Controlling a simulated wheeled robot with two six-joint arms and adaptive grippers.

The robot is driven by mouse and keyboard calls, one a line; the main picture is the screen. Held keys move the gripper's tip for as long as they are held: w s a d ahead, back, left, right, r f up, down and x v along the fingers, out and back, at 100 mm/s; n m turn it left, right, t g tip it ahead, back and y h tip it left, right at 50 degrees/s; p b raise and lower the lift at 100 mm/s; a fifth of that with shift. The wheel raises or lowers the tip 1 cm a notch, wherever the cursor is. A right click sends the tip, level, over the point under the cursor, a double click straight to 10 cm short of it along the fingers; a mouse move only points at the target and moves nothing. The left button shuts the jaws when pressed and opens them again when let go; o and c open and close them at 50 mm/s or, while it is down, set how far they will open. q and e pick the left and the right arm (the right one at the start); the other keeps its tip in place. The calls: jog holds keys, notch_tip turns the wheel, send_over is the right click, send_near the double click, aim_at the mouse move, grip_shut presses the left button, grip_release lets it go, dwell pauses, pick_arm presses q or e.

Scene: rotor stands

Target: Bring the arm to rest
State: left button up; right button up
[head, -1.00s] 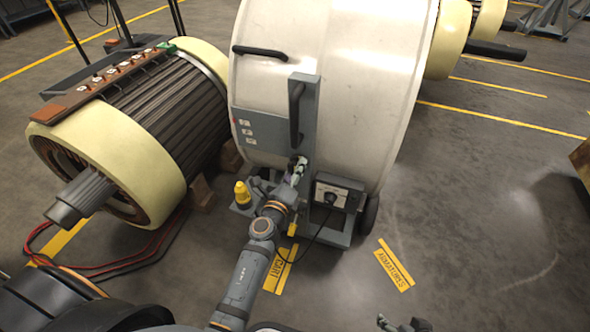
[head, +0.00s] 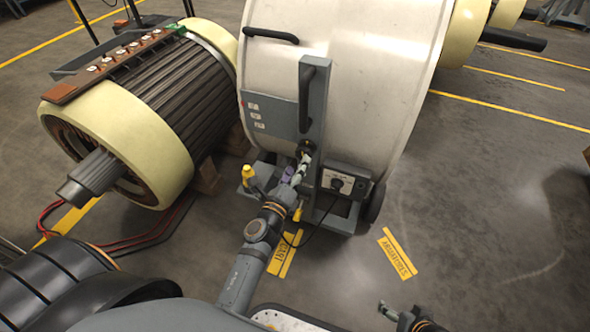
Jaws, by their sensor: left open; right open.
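My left arm (head: 255,250) reaches forward to the big pale drum-shaped cart (head: 350,70). My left gripper (head: 301,163) is open, close to the foot of the cart's grey upright handle post (head: 312,110). I cannot tell whether its fingers touch the post. My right gripper (head: 385,310) is open and empty at the bottom edge, low over the floor and apart from the cart. Most of the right arm is out of view.
A control box (head: 345,182) with a knob and a yellow-topped part (head: 249,174) sit beside my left gripper. A large rotor machine (head: 150,120) stands left, with red and black cables (head: 135,242) on the floor. Open floor (head: 490,230) lies right.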

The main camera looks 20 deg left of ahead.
pick_arm(q)
jog(key=shift+s, duration=1.1)
